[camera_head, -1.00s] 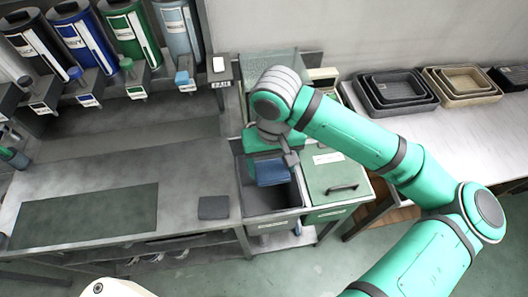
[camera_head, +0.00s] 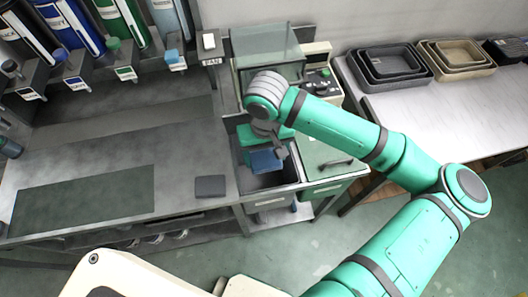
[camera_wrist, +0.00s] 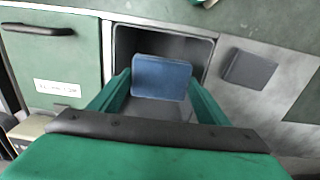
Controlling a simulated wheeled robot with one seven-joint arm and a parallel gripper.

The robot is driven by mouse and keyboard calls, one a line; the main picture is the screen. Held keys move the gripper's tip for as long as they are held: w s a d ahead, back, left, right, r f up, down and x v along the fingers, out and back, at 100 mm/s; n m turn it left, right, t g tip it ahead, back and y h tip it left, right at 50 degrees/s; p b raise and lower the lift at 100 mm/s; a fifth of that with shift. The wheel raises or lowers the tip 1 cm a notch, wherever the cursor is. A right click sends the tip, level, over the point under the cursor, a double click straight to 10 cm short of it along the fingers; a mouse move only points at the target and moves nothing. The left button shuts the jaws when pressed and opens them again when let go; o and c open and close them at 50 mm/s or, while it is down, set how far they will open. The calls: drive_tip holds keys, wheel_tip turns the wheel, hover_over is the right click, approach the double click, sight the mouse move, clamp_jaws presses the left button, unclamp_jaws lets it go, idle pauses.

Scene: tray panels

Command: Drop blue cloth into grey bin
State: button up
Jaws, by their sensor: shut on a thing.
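The blue cloth (camera_head: 264,161) is a folded flat square held at the tips of my gripper (camera_head: 272,140). In the wrist view the cloth (camera_wrist: 162,78) sits between the two green fingers of my gripper (camera_wrist: 158,86), which are shut on it. The grey bin (camera_head: 268,203) is an open box at the right end of the bench. In the wrist view the bin's opening (camera_wrist: 208,50) surrounds the cloth, which hangs over it. I cannot tell exactly how deep the cloth is. My gripper and arm hide part of the bin's far side.
A green lidded bin (camera_head: 325,180) with a handle stands just right of the grey bin. A dark grey folded square (camera_head: 210,186) lies on the bench at the left. A machine with buttons (camera_head: 322,84) stands behind. Stacked trays (camera_head: 390,64) sit on the right table.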

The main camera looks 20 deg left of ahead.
sight(267, 157)
drive_tip(key=shift+w, duration=0.1)
drive_tip(key=o, duration=1)
drive_tip(key=shift+w, duration=0.1)
drive_tip(key=shift+o, duration=0.3)
drive_tip(key=shift+d, duration=0.15)
drive_tip(key=shift+a, duration=0.2)
drive_tip(key=shift+s+r, duration=0.2)
drive_tip(key=shift+r, duration=0.1)
wheel_tip(267, 157, up, 10)
drive_tip(key=shift+d, duration=0.25)
drive_tip(key=shift+w, duration=0.15)
